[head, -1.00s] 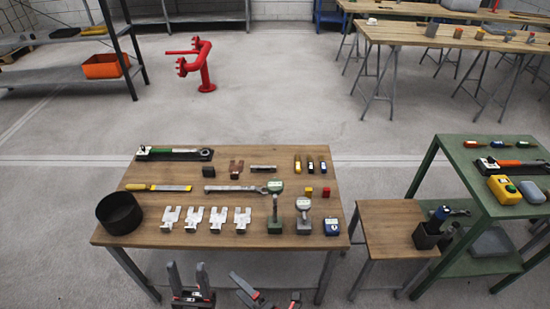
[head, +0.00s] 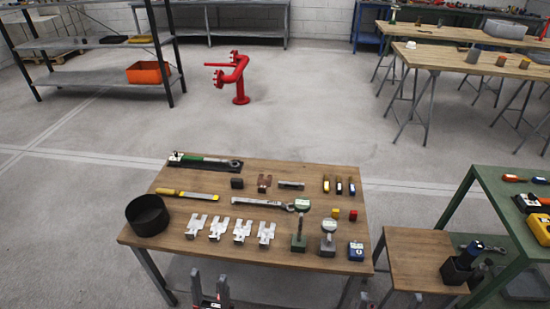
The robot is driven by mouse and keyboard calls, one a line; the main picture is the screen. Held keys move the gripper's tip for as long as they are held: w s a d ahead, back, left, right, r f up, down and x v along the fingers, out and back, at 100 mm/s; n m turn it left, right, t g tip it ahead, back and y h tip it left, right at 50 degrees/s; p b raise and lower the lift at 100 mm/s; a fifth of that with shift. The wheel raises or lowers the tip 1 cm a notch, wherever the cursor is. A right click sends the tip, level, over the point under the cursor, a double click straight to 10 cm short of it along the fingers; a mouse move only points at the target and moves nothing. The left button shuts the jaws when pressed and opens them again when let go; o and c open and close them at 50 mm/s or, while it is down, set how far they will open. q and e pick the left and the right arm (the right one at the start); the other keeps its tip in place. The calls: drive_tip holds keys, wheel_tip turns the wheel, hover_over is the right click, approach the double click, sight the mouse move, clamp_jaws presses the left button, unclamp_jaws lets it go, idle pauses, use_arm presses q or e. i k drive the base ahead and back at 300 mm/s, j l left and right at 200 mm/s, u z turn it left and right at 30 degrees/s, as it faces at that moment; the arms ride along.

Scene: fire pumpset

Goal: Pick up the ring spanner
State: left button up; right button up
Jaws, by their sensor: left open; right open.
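A long silver spanner (head: 258,203), which looks like the ring spanner, lies flat across the middle of the wooden table (head: 180,255). Its right end is close to a round gauge-like head (head: 302,204), so the ring there is hard to make out. My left gripper (head: 209,284) is open and empty at the bottom edge, in front of the table and well short of the spanner. My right gripper (head: 376,298) shows only as small tips at the bottom edge, right of the left one; it is open and away from the spanner.
A black round bowl (head: 148,214) stands at the table's left. Silver brackets (head: 217,229) and gauge stands (head: 328,240) line the front, between my grippers and the spanner. A green-handled wrench (head: 205,161) lies at the back. A small table (head: 415,255) stands close on the right.

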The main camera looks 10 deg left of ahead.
sight(235, 201)
drive_tip(key=z, duration=4.1)
drive_tip(key=u, duration=4.4)
drive_tip(key=i+j+z, duration=0.3)
drive_tip(key=j, duration=0.3)
drive_tip(key=i+j+z, duration=0.2)
drive_tip(key=j, duration=0.15)
drive_tip(key=i+j+z, duration=0.15)
drive_tip(key=j, duration=0.2)
drive_tip(key=j+z, duration=0.15)
drive_tip(key=j, duration=0.25)
drive_tip(key=i+j+z, duration=0.15)
drive_tip(key=j, duration=0.2)
